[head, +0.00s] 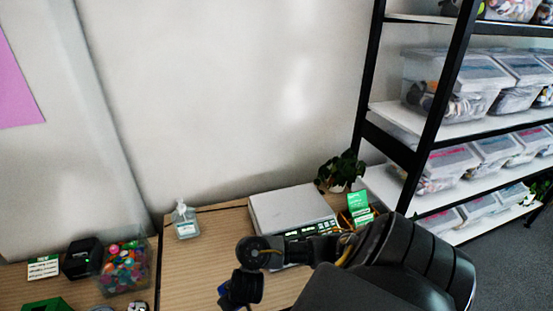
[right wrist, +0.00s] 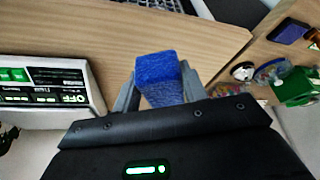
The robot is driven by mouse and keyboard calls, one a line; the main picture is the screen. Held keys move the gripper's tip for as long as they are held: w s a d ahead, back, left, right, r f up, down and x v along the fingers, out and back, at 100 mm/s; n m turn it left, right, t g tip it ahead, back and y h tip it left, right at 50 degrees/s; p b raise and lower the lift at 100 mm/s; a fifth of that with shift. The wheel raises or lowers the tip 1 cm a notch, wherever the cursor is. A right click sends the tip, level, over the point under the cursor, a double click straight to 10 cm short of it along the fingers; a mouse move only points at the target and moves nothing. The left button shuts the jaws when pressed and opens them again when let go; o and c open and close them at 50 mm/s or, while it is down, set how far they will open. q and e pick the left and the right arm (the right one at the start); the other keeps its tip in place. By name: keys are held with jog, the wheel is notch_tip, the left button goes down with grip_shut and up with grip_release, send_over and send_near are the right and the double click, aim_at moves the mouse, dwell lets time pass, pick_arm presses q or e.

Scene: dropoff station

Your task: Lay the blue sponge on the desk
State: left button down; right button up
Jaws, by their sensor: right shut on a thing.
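The blue sponge (right wrist: 158,72) is between the two fingers of my right gripper (right wrist: 160,84) in the right wrist view. The gripper is shut on it, and its far end sticks out past the fingers. The wooden desk (right wrist: 120,42) shows behind the sponge; I cannot tell how large the gap between them is. In the head view my right gripper (head: 238,288) is over the desk (head: 200,262) near the bottom edge, left of the scale. The sponge is hardly visible there. My left gripper is in neither view.
A grey scale (head: 290,210) stands at the back of the desk, with a small plant (head: 341,172) behind its right side. A pump bottle (head: 186,222) stands at the back left. A clear bin of colourful pieces (head: 125,268) is on the left table. The desk between bottle and gripper is clear.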

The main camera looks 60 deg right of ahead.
jog(key=shift+s+d+f+m, duration=0.3)
jog(key=shift+s+d+f, duration=0.05)
jog(key=shift+s+d, duration=0.2)
jog(key=w+d+f+b, duration=0.2)
jog(key=w+b, duration=0.1)
jog(key=w+d+f+b, duration=0.5)
jog(key=w+f+b, duration=0.1)
jog(key=b, duration=0.1)
jog(key=shift+w+d+f, duration=0.15)
jog(key=shift+w+d, duration=0.1)
jog(key=shift+d, duration=0.1)
jog(key=shift+w+d+f, duration=0.25)
jog(key=shift+w+f, duration=0.1)
jog(key=shift+w, duration=0.05)
jog(key=f+b, duration=0.1)
jog(key=f, duration=0.1)
jog(key=f+b, duration=0.1)
jog(key=shift+w+d+f+b, duration=0.25)
jog(key=shift+d+b, duration=0.05)
jog(key=shift+b, duration=0.05)
jog(key=shift+f, duration=0.2)
jog(key=shift+f, duration=0.2)
jog(key=o, duration=0.8)
jog(key=shift+o, duration=0.4)
